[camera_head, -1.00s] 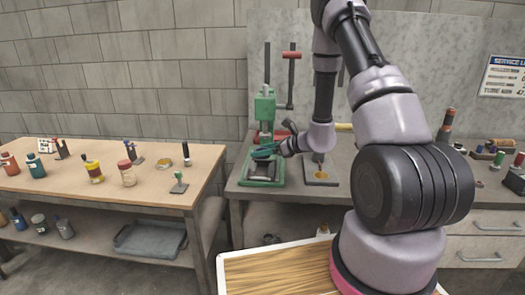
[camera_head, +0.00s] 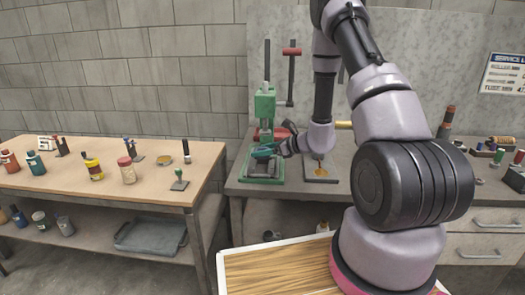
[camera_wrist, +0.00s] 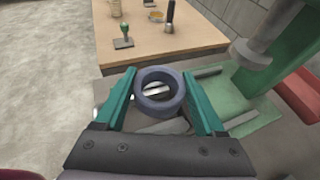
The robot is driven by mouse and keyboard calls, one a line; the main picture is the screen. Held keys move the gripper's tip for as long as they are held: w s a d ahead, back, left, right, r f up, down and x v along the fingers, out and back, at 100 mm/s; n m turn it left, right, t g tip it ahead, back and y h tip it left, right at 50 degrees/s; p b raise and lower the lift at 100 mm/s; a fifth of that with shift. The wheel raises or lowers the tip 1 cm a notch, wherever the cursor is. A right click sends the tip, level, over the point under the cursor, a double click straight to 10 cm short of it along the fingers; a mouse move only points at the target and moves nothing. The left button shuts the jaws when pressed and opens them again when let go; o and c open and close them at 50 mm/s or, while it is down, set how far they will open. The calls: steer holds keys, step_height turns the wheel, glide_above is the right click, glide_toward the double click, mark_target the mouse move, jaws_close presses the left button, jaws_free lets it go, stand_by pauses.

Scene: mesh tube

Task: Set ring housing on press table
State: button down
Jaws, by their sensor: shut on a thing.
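The ring housing (camera_wrist: 160,101), a thick grey-blue ring, sits between the teal fingers of my gripper (camera_wrist: 160,78) in the wrist view. The fingers are shut on its two sides, and its open bore faces the camera. In the head view my gripper (camera_head: 263,151) is over the green base of the press (camera_head: 264,104), and the ring cannot be made out there. The press table (camera_head: 262,180) is the low green base under my gripper. In the wrist view the green press base (camera_wrist: 252,124) lies beyond and right of the ring. Whether the ring touches it cannot be told.
The press column and grey ram (camera_wrist: 256,47) stand close on the right in the wrist view. A dark plate with a yellow disc (camera_head: 320,170) lies right of the press. A wooden table (camera_head: 105,165) with bottles and stamps stands left, across a gap.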

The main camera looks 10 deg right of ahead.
steer(key=shift+f, duration=1.45)
stand_by(1.5)
jaws_free()
steer(key=shift+s+d, duration=0.1)
